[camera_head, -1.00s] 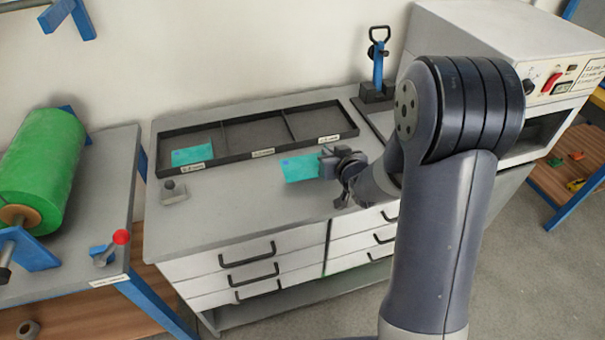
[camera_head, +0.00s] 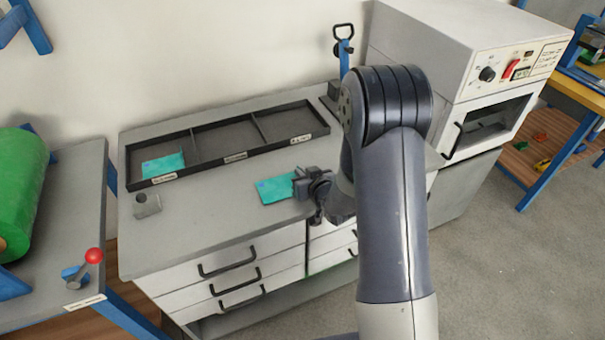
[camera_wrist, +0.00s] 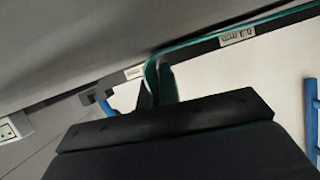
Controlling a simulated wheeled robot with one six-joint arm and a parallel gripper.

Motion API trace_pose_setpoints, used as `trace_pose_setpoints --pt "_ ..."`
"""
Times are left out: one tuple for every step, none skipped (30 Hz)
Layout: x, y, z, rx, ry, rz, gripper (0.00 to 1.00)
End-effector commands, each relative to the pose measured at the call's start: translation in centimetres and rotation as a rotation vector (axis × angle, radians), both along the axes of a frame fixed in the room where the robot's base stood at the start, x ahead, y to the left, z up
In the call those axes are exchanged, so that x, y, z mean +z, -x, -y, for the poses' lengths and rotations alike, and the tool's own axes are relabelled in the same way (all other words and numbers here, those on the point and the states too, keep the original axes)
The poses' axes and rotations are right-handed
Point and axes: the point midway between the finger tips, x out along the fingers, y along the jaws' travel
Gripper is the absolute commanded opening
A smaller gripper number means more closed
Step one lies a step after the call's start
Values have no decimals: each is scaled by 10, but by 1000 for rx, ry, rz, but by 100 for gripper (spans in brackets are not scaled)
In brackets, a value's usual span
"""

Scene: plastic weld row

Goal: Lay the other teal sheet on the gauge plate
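One teal sheet (camera_head: 272,190) is in my gripper (camera_head: 298,184), over the front part of the grey bench top. I cannot tell its height above the bench. In the wrist view the sheet (camera_wrist: 153,72) shows nearly edge-on between my fingers. My gripper is shut on its right end. Another teal sheet (camera_head: 163,166) lies in the left compartment of the black tray (camera_head: 222,175). I cannot make out for sure which thing is the gauge plate. A small grey plate with a knob (camera_head: 147,205) sits on the bench at the left.
The tray's middle and right compartments look empty. A blue-handled tool (camera_head: 343,55) stands behind my arm, beside a white machine (camera_head: 440,50). A green roll (camera_head: 18,190) and a red-knobbed lever (camera_head: 93,256) are on the left table.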

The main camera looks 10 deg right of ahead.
Motion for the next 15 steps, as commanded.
trace_pose_setpoints --pt "-3 0 0 0 0 0 0" --pt "-4 0 0 0 0 0 0" --pt "-3 0 0 0 0 0 5" --pt "-2 0 0 0 0 0 7" --pt "-2 0 0 0 0 -1 10" --pt "-2 0 0 0 0 -1 13" --pt "-2 0 0 0 0 -1 15" --pt "-2 0 0 0 0 -1 18" --pt "-2 0 0 0 0 -1 21" --pt "-2 0 0 0 0 -1 23" --pt "-2 0 0 0 0 -1 26" --pt "-2 0 0 0 0 -1 26" --pt "-2 0 0 0 0 -1 26" --pt "-2 0 0 0 0 -1 26" --pt "-2 0 0 0 0 -1 26"
